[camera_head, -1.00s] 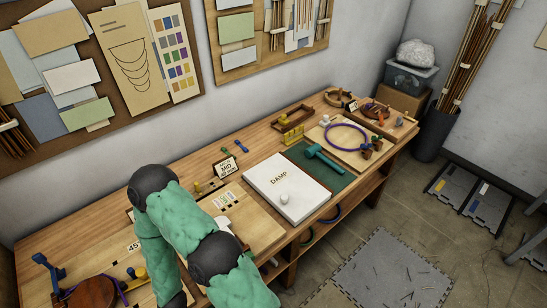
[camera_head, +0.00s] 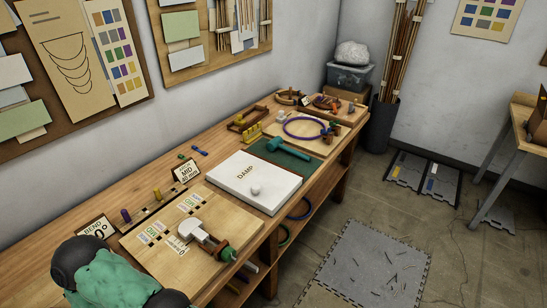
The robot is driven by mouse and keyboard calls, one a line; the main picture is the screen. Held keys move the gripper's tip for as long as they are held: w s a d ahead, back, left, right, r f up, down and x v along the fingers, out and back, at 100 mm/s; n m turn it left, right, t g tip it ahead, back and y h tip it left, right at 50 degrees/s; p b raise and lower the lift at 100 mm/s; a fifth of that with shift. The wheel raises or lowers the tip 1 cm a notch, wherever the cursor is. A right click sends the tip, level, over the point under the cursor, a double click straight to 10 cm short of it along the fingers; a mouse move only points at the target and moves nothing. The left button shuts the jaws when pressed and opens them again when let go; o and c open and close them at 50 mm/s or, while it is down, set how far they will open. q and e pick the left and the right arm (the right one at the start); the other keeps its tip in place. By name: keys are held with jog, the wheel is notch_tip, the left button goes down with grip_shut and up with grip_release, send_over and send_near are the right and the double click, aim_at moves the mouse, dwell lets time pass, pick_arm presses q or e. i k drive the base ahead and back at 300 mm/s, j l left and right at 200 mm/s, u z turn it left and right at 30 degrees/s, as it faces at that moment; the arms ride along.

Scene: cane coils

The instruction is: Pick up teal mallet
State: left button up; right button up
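The teal mallet (camera_head: 287,149) lies on a dark green mat (camera_head: 262,150) on the workbench, just behind the white DAMP board. Its head is at the left end and its handle points right. A green-sleeved arm of mine shows at the bottom left, well apart from the mallet. Neither gripper is in view.

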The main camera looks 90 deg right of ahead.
aim_at(277, 142)
jog(key=j+z, duration=0.1)
jog(key=z, duration=0.3)
jog(key=i+j+z, duration=0.1)
jog(key=z, duration=0.3)
jog(key=j+z, duration=0.15)
jog(key=z, duration=0.25)
